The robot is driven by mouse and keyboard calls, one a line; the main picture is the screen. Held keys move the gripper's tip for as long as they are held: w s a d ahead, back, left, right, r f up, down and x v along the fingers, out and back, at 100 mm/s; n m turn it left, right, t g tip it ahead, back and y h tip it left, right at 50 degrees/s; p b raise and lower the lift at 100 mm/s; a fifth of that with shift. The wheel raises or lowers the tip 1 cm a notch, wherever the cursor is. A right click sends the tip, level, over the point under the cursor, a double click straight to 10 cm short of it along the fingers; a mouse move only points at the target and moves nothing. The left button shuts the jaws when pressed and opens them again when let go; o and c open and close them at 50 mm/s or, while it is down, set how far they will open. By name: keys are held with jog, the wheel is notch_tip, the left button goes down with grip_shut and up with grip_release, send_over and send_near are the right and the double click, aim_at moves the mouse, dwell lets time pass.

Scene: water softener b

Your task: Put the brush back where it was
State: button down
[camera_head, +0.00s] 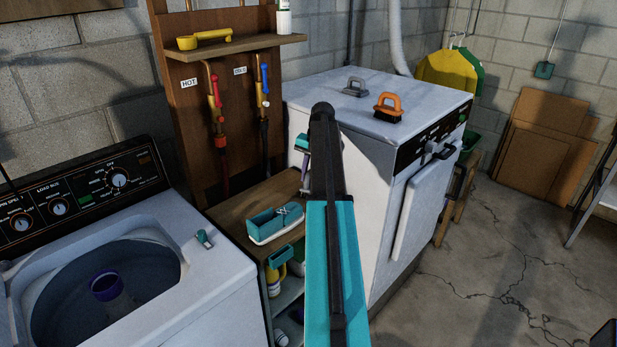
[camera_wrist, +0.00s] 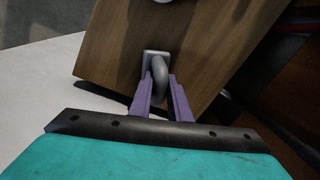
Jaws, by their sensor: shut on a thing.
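In the head view, an orange-handled brush (camera_head: 388,107) with dark bristles stands on top of the white front-door machine (camera_head: 425,97). A grey-handled brush (camera_head: 354,87) stands behind it to the left. In the head view, my arm hides most of the gripper; one purple finger shows beside the machine's left side, well apart from both brushes.
A wooden-topped bench (camera_head: 223,213) holding a teal caddy (camera_head: 275,222) stands between the washer (camera_head: 215,275) and the white machine. A shelf (camera_head: 250,46) holds a yellow tool (camera_head: 205,38).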

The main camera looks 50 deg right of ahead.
jog(key=c, duration=1.7)
grip_release()
jog(key=shift+f, duration=0.1)
jog(key=shift+o, duration=0.2)
notch_tip(320, 180, up, 12)
jog(key=s+p, duration=0.2)
jog(key=p, duration=0.4)
jog(key=shift+s+d+p, duration=0.15)
jog(key=shift+d+p, duration=0.2)
jog(key=shift+p, duration=0.05)
